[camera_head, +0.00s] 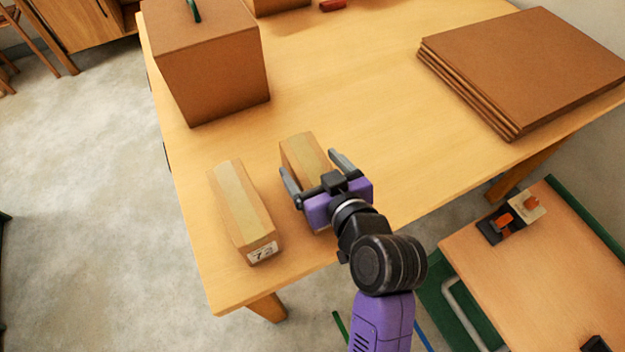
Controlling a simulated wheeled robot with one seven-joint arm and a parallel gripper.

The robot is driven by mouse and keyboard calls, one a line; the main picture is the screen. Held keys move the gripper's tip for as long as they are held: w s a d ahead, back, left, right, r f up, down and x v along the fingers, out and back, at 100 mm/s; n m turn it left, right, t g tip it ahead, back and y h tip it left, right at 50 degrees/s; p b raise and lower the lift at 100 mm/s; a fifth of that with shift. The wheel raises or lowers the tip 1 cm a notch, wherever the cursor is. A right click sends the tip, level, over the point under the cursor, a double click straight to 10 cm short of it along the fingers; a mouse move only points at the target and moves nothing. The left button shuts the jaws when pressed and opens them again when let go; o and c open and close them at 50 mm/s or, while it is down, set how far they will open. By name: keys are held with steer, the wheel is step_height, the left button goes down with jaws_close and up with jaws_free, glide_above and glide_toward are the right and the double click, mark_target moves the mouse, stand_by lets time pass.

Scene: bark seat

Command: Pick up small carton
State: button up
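Two small brown cartons with pale tape along the top lie on the wooden table near its front left corner. The left carton (241,205) has a white label with a number that looks like 72 on its near end. The right carton (303,152) is partly hidden beneath my gripper (309,163). My purple gripper has its two grey fingers spread apart, one toward each long side of the right carton. Its fingers point toward the carton's far end. I cannot tell whether they touch it or are above it.
A large brown box (212,65) stands on the table (365,95) at the back left. Flat cardboard sheets (530,62) are stacked at the right. A red item (332,5) lies at the far edge. The table's middle is clear. A lower workbench (540,270) stands at the lower right.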

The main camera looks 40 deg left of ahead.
jaws_close()
steer(key=shift+r, duration=0.2)
step_height(320, 180, up, 20)
stand_by(0.5)
